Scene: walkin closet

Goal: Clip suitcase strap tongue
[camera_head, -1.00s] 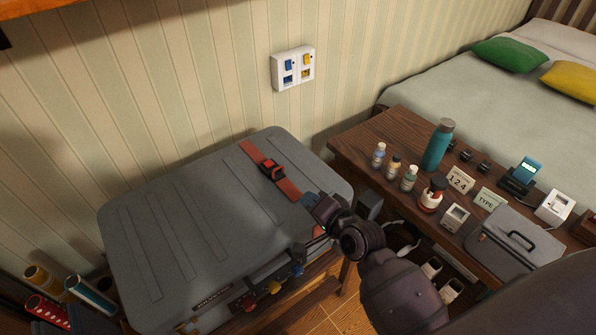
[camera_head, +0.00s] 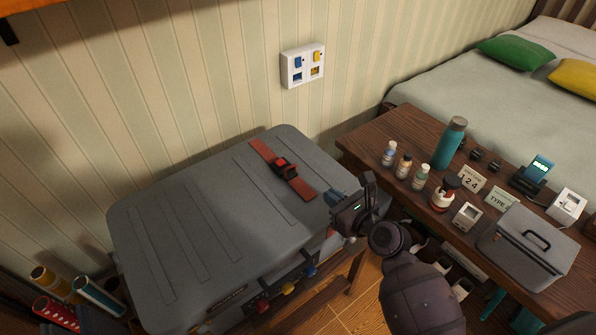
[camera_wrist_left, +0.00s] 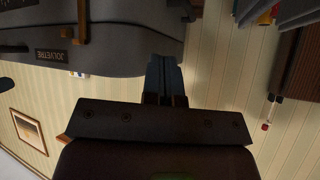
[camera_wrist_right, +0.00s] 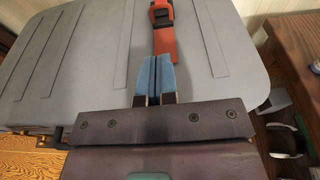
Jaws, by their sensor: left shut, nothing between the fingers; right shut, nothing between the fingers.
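The grey suitcase (camera_head: 190,215) lies flat with a red-orange strap (camera_head: 304,190) across the right part of its lid. A dark buckle (camera_head: 285,168) sits on the strap; I cannot tell whether the tongue is latched in it. My right gripper (camera_head: 334,199) is shut and empty, just right of the strap's near end. In the right wrist view, its blue fingertips (camera_wrist_right: 157,75) are just below the strap (camera_wrist_right: 164,42) and buckle (camera_wrist_right: 161,17). My left gripper (camera_wrist_left: 165,75) is shut and empty beside the suitcase (camera_wrist_left: 120,45) in its own wrist view. The head view does not show it.
A wooden table (camera_head: 372,140) at right holds a teal bottle (camera_head: 449,143), small bottles, signs and a grey case (camera_head: 525,248). A wall panel (camera_head: 302,66) hangs behind the suitcase. Rolled tubes (camera_head: 98,296) stand at lower left.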

